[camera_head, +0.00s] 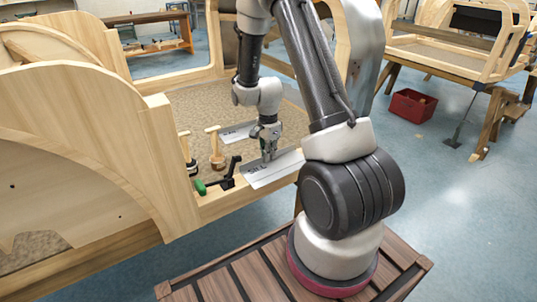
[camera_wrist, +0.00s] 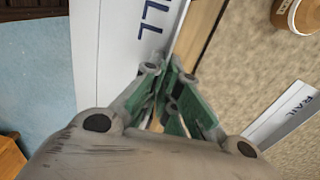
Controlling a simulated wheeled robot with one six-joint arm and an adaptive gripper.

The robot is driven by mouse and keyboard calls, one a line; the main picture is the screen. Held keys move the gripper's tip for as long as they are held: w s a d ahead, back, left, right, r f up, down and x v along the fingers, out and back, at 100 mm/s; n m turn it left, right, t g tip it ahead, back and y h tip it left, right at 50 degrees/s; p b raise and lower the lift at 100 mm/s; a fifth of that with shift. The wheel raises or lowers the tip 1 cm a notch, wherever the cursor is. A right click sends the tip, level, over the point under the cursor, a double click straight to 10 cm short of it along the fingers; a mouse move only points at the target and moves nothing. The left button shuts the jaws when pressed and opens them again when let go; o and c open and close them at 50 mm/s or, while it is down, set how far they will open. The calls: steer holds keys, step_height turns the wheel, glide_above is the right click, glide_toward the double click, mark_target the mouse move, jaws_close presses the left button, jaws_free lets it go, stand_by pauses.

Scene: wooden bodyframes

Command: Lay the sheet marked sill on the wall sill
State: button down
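The pale sheet marked sill (camera_head: 274,174) lies across or just above the top of the wooden wall sill (camera_head: 222,205), its near edge reaching out over the front face. I cannot tell whether it touches the wood. In the wrist view the sheet (camera_wrist: 105,50) shows the letters "ILL", with bare sill (camera_wrist: 203,28) along its right edge. My gripper (camera_head: 267,155) points down at the sheet's back edge. In the wrist view its green-padded fingers (camera_wrist: 170,75) are close together at that edge. Whether they pinch the sheet is hidden.
A second sheet marked rail (camera_head: 238,132) lies behind, on the speckled panel; the wrist view shows it too (camera_wrist: 285,115). A curved wooden frame (camera_head: 70,130) rises left.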

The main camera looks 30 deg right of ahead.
steer(key=c, duration=1)
jaws_free()
steer(key=shift+r, duration=3.55)
